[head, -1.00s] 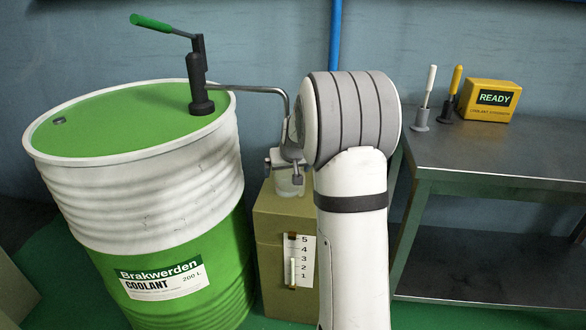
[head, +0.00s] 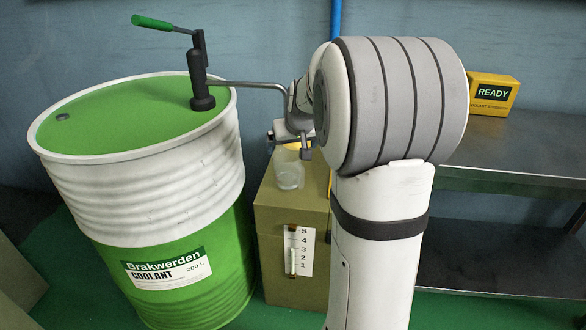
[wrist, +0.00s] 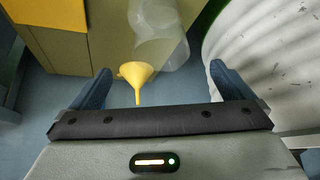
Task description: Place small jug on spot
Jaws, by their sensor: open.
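A small translucent jug (head: 289,174) stands on top of the olive cabinet (head: 285,222), beside the drum and below the pump spout. In the wrist view a translucent vessel (wrist: 158,40), seemingly this jug, lies beyond the fingertips, with a yellow funnel (wrist: 137,74) near it. My gripper (head: 291,142) is just above the jug in the head view. The wrist view shows its two blue fingers (wrist: 160,72) wide apart with nothing clamped between them. I cannot make out a marked spot in either view.
A green and white coolant drum (head: 185,220) with a hand pump (head: 201,80) stands at left. A metal bench (head: 535,145) with a yellow READY box (head: 492,94) is at right. My arm covers part of the bench; its right side is clear.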

